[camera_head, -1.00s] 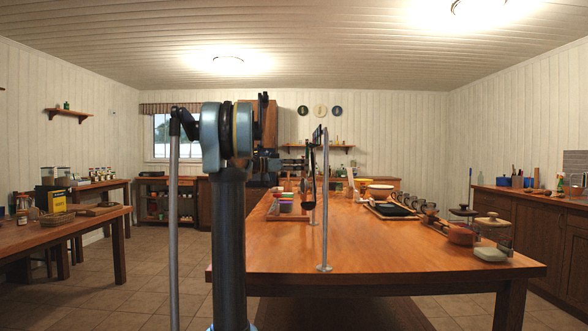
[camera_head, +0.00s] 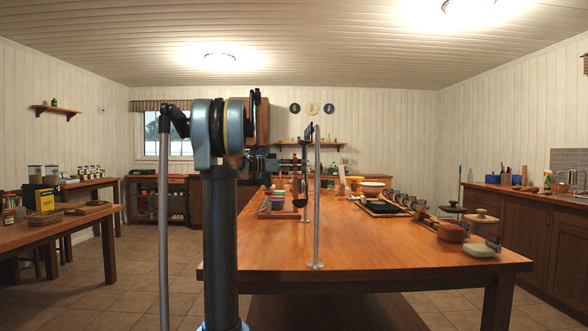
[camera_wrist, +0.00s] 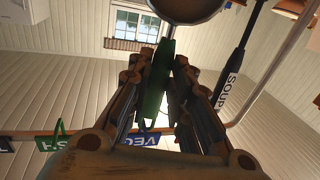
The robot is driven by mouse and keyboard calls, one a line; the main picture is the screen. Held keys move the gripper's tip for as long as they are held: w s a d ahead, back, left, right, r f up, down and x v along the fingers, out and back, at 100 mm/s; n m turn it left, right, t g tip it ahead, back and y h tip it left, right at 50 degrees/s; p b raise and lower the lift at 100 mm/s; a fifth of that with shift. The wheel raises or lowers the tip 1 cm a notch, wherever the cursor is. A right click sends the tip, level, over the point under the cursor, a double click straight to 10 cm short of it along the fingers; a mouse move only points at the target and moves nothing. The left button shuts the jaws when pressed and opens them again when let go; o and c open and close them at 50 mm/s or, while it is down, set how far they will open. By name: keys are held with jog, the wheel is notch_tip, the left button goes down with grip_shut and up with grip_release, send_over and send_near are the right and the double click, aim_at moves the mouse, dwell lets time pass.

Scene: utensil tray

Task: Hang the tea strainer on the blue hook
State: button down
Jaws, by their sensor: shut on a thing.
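My gripper (camera_wrist: 158,78) is shut on an upright dark green handle (camera_wrist: 155,90) in the wrist view. A round metal bowl (camera_wrist: 190,8), cut off by the top edge, shows just past the handle. They look like the tea strainer, but the join is not clear. A blue tag (camera_wrist: 140,140) with upside-down lettering hangs at the rail behind the fingers, partly hidden by them. No blue hook shows clearly. In the head view my gripper (camera_head: 262,164) is small and dark, left of the hanging rack, and what it holds cannot be made out.
A black ladle marked SOUP (camera_wrist: 232,75) hangs close on the right; a ladle also shows by the rack post (camera_head: 317,200). A green tag (camera_wrist: 55,142) is on the rail (camera_wrist: 90,131).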

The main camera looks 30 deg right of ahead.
jog(key=c, duration=1.4)
grip_release()
jog(key=shift+o, duration=0.2)
jog(key=v, duration=1.2)
